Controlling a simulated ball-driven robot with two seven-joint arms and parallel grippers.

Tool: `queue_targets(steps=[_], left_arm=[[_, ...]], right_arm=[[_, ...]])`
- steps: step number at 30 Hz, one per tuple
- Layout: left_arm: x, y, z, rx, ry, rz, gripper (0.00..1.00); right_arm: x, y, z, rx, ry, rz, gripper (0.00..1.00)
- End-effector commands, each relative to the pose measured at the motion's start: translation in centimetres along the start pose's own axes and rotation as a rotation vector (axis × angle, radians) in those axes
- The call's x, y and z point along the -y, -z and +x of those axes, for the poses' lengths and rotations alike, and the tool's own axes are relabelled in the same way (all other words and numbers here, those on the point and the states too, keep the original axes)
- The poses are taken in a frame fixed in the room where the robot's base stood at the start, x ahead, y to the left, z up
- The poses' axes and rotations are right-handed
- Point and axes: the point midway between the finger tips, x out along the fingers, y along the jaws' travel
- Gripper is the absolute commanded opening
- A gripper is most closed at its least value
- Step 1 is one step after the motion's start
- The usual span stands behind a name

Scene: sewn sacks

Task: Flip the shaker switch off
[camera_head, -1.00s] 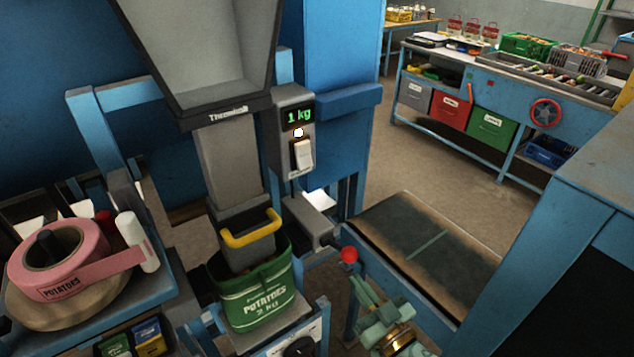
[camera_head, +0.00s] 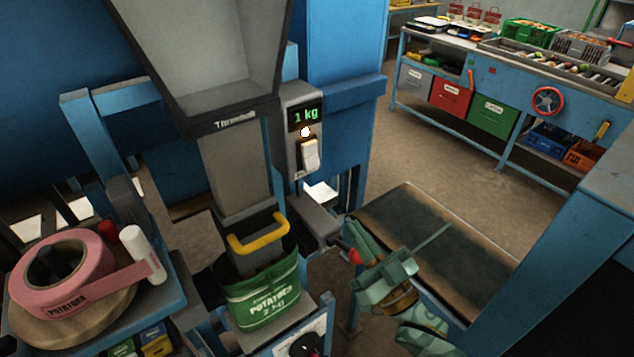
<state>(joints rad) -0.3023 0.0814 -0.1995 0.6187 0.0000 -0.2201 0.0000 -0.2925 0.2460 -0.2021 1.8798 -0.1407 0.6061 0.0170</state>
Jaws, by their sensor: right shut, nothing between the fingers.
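The shaker switch (camera_head: 310,155) is a pale rocker on the front of a grey control box (camera_head: 292,165). A lit lamp (camera_head: 305,132) and a green "1 kg" display (camera_head: 304,115) are above it. My right gripper (camera_head: 356,230), green and camouflage-patterned, is shut and empty. It is below and to the right of the switch, apart from it, pointing up and left beside a red knob (camera_head: 355,257). My left gripper is out of view.
A grey hopper chute (camera_head: 235,170) with a yellow handle (camera_head: 257,238) leads into a green potato sack (camera_head: 265,295). A dark conveyor (camera_head: 440,235) lies at right. A pink tape roll (camera_head: 60,270) sits at left.

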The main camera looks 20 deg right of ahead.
Motion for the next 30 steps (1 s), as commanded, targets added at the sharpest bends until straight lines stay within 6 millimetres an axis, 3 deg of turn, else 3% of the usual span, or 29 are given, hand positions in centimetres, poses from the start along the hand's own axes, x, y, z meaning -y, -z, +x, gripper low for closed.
queue_targets(steps=[5, 16, 22, 30], left_arm=[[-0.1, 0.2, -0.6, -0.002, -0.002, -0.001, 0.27], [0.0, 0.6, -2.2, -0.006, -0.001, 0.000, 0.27], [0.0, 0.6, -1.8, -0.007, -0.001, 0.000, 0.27], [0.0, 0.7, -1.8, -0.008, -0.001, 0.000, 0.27]], right_arm=[[0.0, 0.2, 2.3, -0.004, 0.000, 0.001, 0.00], [0.0, 0.2, 10.1, -0.002, 0.000, 0.000, 0.00], [0.0, -2.1, 11.9, 0.001, -0.001, 0.000, 0.00], [0.0, -2.9, 12.6, 0.000, 0.000, 0.000, 0.00]])
